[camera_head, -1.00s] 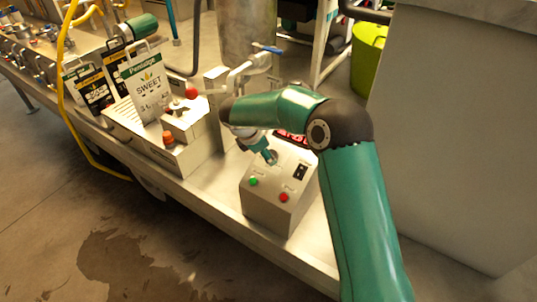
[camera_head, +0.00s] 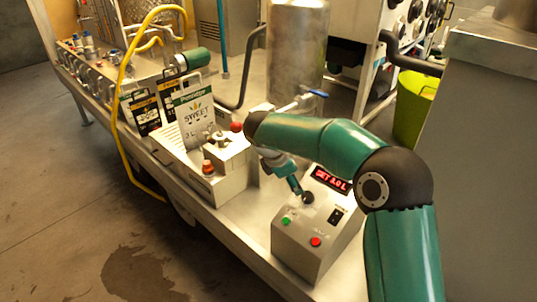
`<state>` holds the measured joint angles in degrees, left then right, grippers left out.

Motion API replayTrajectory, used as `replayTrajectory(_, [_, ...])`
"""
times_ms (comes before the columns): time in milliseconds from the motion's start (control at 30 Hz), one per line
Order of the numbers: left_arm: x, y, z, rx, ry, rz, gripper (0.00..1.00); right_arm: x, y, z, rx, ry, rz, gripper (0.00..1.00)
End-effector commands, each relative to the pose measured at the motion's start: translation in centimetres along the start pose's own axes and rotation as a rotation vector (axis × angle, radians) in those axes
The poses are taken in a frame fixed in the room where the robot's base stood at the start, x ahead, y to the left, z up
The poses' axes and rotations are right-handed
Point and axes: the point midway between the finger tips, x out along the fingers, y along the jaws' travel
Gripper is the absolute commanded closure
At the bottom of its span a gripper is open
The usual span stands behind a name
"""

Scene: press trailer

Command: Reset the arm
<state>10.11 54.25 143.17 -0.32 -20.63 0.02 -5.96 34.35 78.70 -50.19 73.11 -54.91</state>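My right arm reaches in from the lower right, bends at a dark elbow and points down at the grey control box. The end of that arm, my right gripper (camera_head: 298,189), is small and close to the black knob (camera_head: 308,197) on the box; I cannot tell whether it touches the knob or whether its fingers are open. The control box (camera_head: 300,250) has a red lit display (camera_head: 331,180), a black switch (camera_head: 335,215), a green button (camera_head: 286,220) and a red button (camera_head: 315,242). My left gripper is not in view.
A steel tank (camera_head: 298,55) stands behind. A yellow hose (camera_head: 122,120) hangs over the trailer edge. A green bin (camera_head: 413,105) and grey block (camera_head: 490,150) are right.

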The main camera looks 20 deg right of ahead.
Motion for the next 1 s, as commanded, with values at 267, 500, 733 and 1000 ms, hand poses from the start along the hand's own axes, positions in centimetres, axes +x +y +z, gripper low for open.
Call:
replayTrajectory(267, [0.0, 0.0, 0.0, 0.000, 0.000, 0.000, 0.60, 1.5, -0.7, -1.6, 0.009, 0.037, -0.015, 0.35])
replayTrajectory(500, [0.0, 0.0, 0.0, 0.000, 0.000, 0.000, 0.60, 8.4, -6.7, -10.8, 0.134, 0.271, -0.135, 0.35])
replayTrajectory(733, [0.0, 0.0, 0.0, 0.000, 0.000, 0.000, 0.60, 14.5, -19.6, -21.2, 0.576, 0.530, -0.446, 0.35])
replayTrajectory(1000, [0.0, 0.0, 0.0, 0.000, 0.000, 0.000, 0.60, 16.6, -31.9, -24.4, 1.255, 0.512, -0.740, 0.35])
